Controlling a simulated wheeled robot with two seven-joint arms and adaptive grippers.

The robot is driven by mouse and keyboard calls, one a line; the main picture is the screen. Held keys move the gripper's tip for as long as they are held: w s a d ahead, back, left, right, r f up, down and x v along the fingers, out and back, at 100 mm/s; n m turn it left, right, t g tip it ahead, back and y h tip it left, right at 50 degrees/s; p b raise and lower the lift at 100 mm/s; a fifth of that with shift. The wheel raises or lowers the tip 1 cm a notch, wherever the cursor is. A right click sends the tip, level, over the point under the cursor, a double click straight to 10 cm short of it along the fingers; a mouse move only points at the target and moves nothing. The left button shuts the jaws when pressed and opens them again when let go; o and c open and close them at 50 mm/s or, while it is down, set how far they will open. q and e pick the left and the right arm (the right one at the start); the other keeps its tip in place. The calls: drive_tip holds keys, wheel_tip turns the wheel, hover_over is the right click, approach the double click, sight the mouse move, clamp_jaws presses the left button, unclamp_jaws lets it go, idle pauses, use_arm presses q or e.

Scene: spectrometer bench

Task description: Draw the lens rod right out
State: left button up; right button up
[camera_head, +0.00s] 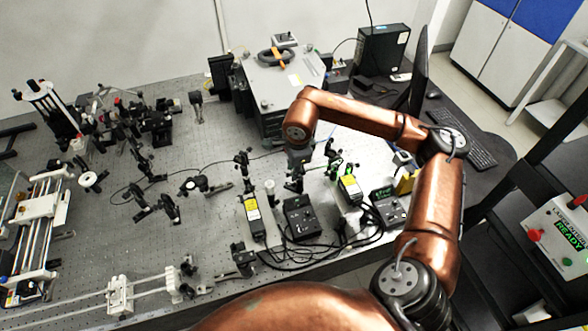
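My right arm reaches in from the lower right and bends down over the middle of the bench. My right gripper (294,180) points down there, small and dark among black optical parts. I cannot tell whether its fingers are open or shut, or whether they touch anything. The lens rod cannot be told apart for sure. Several black post-mounted optics stand near, one with green parts (335,168) just right of the gripper and one (243,170) to its left. My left gripper is not in view.
The perforated optical bench (215,240) carries black boxes (301,217), a yellow-labelled unit (254,218) and loose cables in front of the gripper. A large grey instrument (285,85) stands behind. A rail assembly (38,225) is at left. A panel reading READY (566,232) is at right.

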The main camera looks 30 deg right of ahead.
clamp_jaws()
idle(0.3)
